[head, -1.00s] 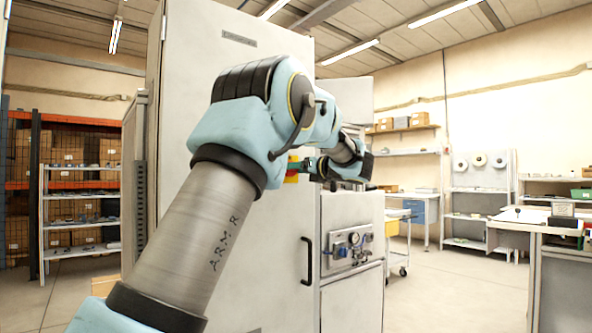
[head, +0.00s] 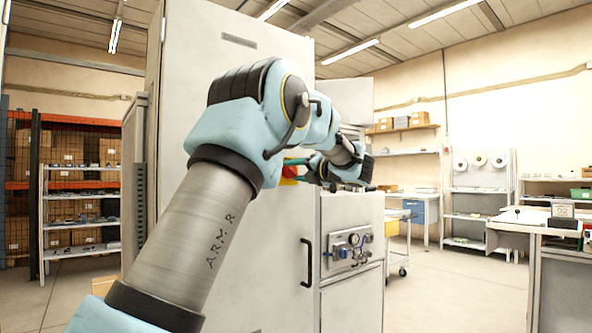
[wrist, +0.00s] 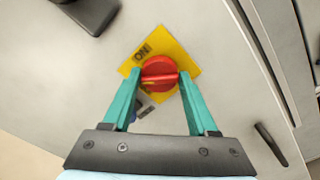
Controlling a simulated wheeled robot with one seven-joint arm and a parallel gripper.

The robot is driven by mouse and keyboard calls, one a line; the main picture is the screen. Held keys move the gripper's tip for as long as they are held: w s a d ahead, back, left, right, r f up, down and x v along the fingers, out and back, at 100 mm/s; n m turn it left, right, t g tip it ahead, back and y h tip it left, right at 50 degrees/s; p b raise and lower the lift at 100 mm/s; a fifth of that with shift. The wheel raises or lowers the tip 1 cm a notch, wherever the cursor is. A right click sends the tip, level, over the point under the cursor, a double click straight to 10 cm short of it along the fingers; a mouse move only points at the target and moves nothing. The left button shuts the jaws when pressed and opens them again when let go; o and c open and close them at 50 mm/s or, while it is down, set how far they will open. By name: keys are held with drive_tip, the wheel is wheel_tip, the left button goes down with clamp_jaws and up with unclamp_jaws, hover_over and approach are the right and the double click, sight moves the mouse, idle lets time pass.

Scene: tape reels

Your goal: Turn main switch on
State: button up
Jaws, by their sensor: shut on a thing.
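The main switch is a red rotary knob (wrist: 158,73) on a yellow plate (wrist: 181,50), set on the light grey cabinet door (wrist: 75,95). The plate carries the word ON to the upper left of the knob in the wrist view. My gripper (wrist: 160,78) has its two teal fingers on either side of the knob's grip bar, shut on it. The bar lies nearly level between the fingertips in the wrist view.
The tall cabinet (head: 240,60) has a black door handle (head: 307,262). A lower unit with a gauge panel (head: 347,250) stands to its right. Shelves with reels (head: 480,190) and a workbench (head: 555,222) are farther right. The floor (head: 450,290) between is clear.

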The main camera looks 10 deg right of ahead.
drive_tip(key=m+p, duration=0.3)
drive_tip(key=m, duration=0.2)
drive_tip(key=shift+r+m, duration=0.1)
drive_tip(key=shift+m, duration=0.2)
drive_tip(key=shift+m+p, duration=1.4)
drive_tip(key=shift+m, duration=0.9)
drive_tip(key=shift+f, duration=0.2)
drive_tip(key=o, duration=1.4)
drive_tip(key=b+v, duration=0.2)
drive_tip(key=v, duration=0.9)
drive_tip(key=shift+w, duration=0.1)
